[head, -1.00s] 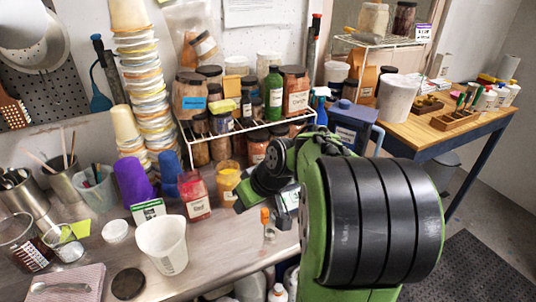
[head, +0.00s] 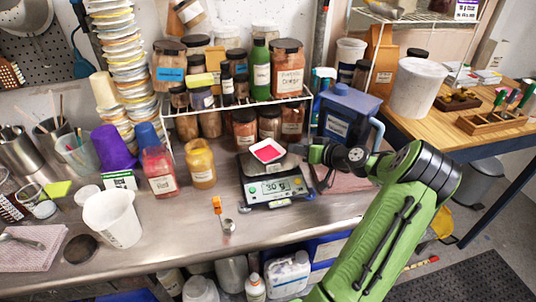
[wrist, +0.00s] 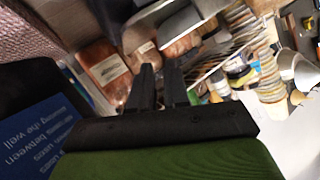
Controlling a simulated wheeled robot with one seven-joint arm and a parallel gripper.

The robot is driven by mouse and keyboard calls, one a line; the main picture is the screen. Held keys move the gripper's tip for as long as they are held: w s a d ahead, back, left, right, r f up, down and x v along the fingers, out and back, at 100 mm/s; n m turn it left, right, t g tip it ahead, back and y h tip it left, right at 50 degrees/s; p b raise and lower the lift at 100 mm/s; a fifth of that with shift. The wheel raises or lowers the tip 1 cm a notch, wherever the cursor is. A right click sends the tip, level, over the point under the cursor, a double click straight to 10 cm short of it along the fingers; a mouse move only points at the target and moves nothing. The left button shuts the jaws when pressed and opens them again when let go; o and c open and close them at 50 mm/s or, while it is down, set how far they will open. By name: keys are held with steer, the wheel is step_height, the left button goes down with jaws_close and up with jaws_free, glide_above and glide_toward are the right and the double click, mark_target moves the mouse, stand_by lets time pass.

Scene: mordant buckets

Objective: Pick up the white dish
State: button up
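A small white dish (head: 267,151) with bright red contents sits on the pan of a digital scale (head: 275,188), whose display reads about 30 g. My gripper (head: 306,152) is just right of the dish in the head view, apart from it as far as I can tell. Its fingers are small and dark there. In the wrist view my gripper (wrist: 159,70) shows two black fingers with a gap between them and nothing held. I cannot make out the dish in the wrist view.
A blue lidded container (head: 345,112) stands behind my gripper. A wire shelf (head: 245,119) with several jars is behind the scale. A yellow jar (head: 201,163) and a red jar (head: 160,172) stand left of it.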

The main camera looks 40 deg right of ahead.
mark_target(268, 153)
steer(key=x, duration=0.7)
steer(key=shift+w, duration=0.3)
jaws_close()
